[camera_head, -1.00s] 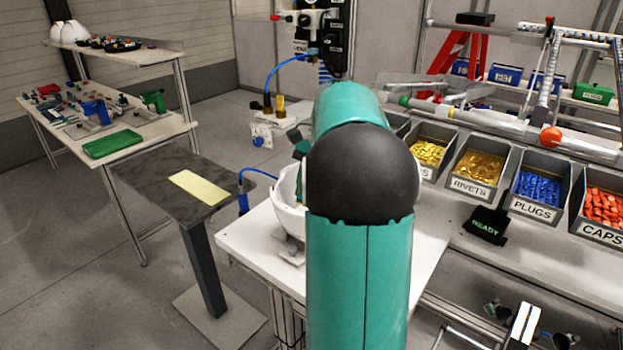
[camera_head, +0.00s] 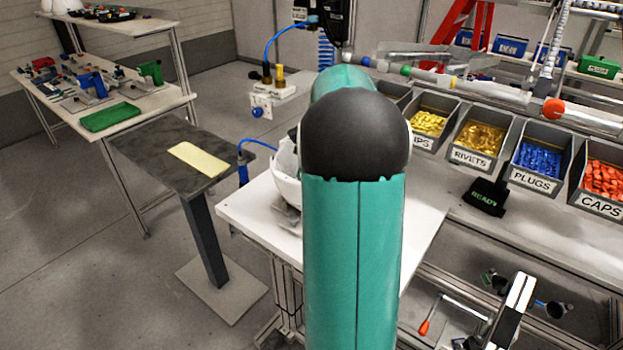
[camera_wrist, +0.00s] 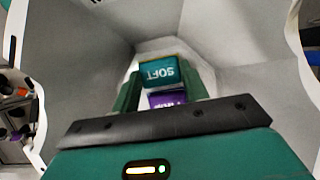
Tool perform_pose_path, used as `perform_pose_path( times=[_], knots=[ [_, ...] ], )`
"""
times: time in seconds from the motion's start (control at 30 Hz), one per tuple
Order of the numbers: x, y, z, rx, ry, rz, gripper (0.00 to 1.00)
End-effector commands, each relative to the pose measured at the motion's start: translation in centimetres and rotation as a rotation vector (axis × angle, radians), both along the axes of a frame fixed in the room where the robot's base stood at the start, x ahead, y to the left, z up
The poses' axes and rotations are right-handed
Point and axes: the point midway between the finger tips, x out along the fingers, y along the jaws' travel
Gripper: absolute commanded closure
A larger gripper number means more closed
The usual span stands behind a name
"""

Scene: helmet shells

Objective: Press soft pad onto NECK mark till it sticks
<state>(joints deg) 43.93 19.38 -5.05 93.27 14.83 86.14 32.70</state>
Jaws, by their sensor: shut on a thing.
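In the wrist view a teal block lettered SOFT (camera_wrist: 160,72), the soft pad, shows upside down between the green fingers of my gripper (camera_wrist: 162,88). The gripper is shut on it. A purple piece (camera_wrist: 167,99) with lettering I cannot read sits just below the teal face, also between the fingers. Grey-white walls of a shell surround the fingers. The white helmet shell (camera_head: 286,178) stands on a white bench in the head view, partly behind my arm. My gripper is hidden there. I cannot make out the NECK mark, nor whether the pad touches the shell.
The white bench top (camera_head: 255,221) is mostly clear in front of the shell. A dark stand (camera_head: 145,150) with a yellow sheet (camera_head: 198,160) is at left. Bins of rivets (camera_head: 479,137), plugs (camera_head: 541,158) and caps (camera_head: 605,178) line the right. A READY sign (camera_head: 487,196) is near them.

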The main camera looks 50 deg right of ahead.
Motion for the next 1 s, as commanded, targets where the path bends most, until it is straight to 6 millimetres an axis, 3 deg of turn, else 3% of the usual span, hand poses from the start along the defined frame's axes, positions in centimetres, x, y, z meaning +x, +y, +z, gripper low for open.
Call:
perform_pose_path(
  times=[1.0],
  knots=[
    [0.0,0.01,-0.62,0.001,0.001,0.0,0.77]
  ],
)
